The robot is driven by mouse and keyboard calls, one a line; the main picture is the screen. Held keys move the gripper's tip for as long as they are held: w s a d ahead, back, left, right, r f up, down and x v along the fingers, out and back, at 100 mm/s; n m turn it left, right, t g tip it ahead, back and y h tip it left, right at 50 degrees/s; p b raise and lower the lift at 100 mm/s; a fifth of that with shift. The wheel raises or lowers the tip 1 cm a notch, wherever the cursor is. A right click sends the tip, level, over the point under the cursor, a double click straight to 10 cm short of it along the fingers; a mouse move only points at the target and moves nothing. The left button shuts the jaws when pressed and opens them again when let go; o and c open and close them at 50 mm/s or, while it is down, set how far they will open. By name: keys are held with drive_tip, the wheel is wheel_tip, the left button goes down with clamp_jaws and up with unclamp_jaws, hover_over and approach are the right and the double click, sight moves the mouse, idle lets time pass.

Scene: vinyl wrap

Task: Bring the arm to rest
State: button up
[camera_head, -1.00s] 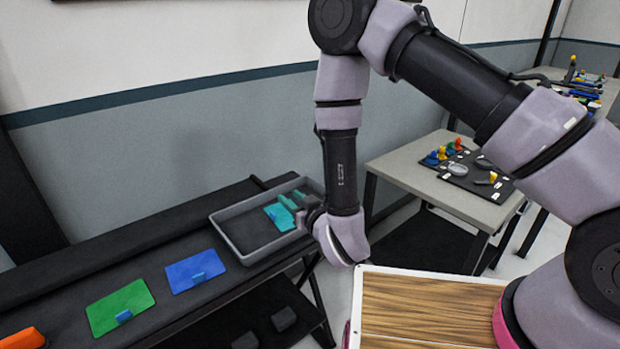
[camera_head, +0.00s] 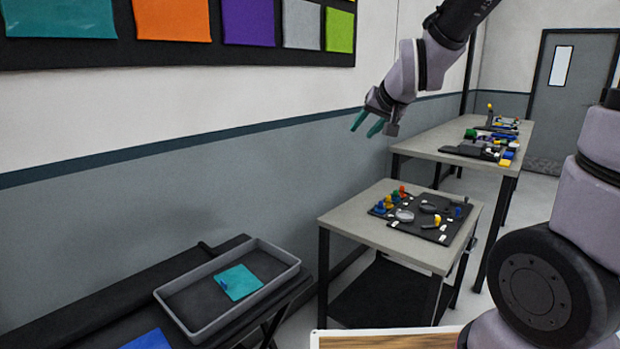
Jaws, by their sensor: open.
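My gripper (camera_head: 367,125) has teal fingers that stand apart with nothing between them. It hangs in the air at the upper middle of the head view, in front of the grey wall and above the nearer table. My arm comes down to it from the top edge. A teal card (camera_head: 238,282) with a small blue piece on it lies in the grey tray (camera_head: 180,318) at the lower left, well below my gripper and apart from it.
The tray stands on a dark bench (camera_head: 95,303), with a blue card (camera_head: 147,340) at the bottom edge. A grey table (camera_head: 345,222) holds small coloured parts on a black mat. A second table (camera_head: 425,147) stands behind. Coloured samples (camera_head: 172,18) hang on the wall. A grey door (camera_head: 570,100) is at right.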

drive_tip(key=s+d+r+m+g, duration=0.1)
drive_tip(key=s+d+r, duration=0.2)
drive_tip(key=s+d, duration=0.3)
drive_tip(key=s+d+r+m+g+h, duration=0.1)
drive_tip(key=s+d+r, duration=0.2)
drive_tip(key=s, duration=1)
drive_tip(key=d, duration=0.2)
drive_tip(key=shift+s+d+g, duration=0.25)
drive_tip(key=shift+d+g, duration=0.1)
drive_tip(key=shift+g, duration=0.05)
